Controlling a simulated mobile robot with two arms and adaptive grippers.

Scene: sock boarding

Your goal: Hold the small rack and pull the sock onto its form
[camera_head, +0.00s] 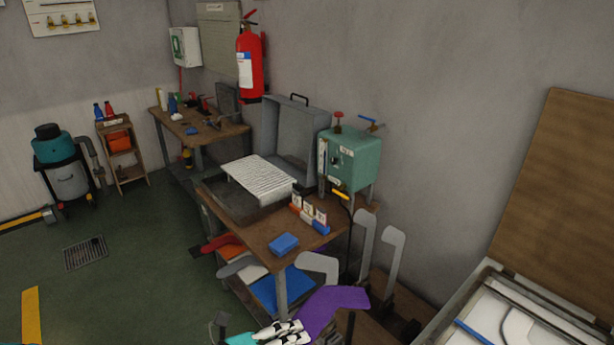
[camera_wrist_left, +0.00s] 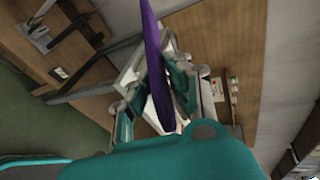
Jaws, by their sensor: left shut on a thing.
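My left gripper (camera_head: 292,331) is at the bottom edge of the head view, shut on a flat purple sock (camera_head: 328,306). In the left wrist view the sock (camera_wrist_left: 156,60) shows nearly edge-on between the fingers (camera_wrist_left: 152,92). Pale foot-shaped forms stand just beyond: one near the sock (camera_head: 318,264), one behind it (camera_head: 364,240) and one to the right (camera_head: 392,248). The sock overlaps the near form's lower part in the picture; I cannot tell whether they touch. The small rack's dark base (camera_head: 404,328) is partly cut off and hidden. My right gripper is not in view.
A wooden workbench (camera_head: 262,234) with a blue block (camera_head: 284,244) and a green machine (camera_head: 350,160) stands beyond the sock. The green floor (camera_head: 150,290) at left is mostly open.

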